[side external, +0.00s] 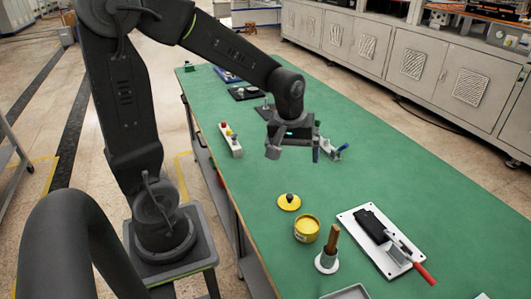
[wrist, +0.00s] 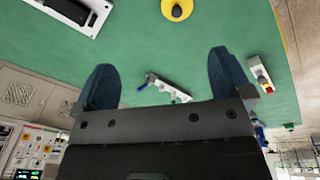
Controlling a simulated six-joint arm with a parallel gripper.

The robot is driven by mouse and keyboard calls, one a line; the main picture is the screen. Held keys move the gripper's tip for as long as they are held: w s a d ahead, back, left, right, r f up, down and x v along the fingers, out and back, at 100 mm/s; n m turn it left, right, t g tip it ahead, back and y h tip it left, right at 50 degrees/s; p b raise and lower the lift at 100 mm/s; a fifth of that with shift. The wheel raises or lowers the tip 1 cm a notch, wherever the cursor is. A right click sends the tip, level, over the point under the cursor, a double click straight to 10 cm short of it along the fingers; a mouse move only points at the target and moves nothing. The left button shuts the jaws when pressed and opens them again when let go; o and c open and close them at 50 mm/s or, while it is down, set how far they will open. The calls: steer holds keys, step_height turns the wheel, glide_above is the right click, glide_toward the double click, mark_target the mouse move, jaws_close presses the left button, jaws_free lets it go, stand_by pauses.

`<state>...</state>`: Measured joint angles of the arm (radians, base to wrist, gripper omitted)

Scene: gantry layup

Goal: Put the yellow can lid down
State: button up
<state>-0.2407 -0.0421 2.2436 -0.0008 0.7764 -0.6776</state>
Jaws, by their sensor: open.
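The yellow can lid (side external: 289,202), a flat disc with a dark knob, lies on the green table (side external: 262,178). It also shows at the top edge of the wrist view (wrist: 177,9), partly cut off. The yellow can (side external: 307,228) stands beside it, nearer the camera, with its top uncovered. My gripper (side external: 296,152) is above the table, farther back than the lid and clear of it. In the wrist view its two blue fingers (wrist: 164,80) are wide apart with nothing between them.
A white plate (side external: 384,242) with a dark block and a red-handled lever lies right of the can. A brown-handled tool stands in a round holder (side external: 327,261). A control box with buttons (side external: 230,140) sits near the left edge. A white and blue fixture (side external: 328,148) is near my gripper.

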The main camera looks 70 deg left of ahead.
steer(key=s+d+r+m+t, duration=0.3)
steer(key=s+d+r+m, duration=0.4)
steer(key=s+m, duration=0.3)
steer(key=shift+s+d+r+m+t, duration=0.3)
steer(key=shift+s+d+r+t, duration=0.1)
steer(key=shift+s+r, duration=0.45)
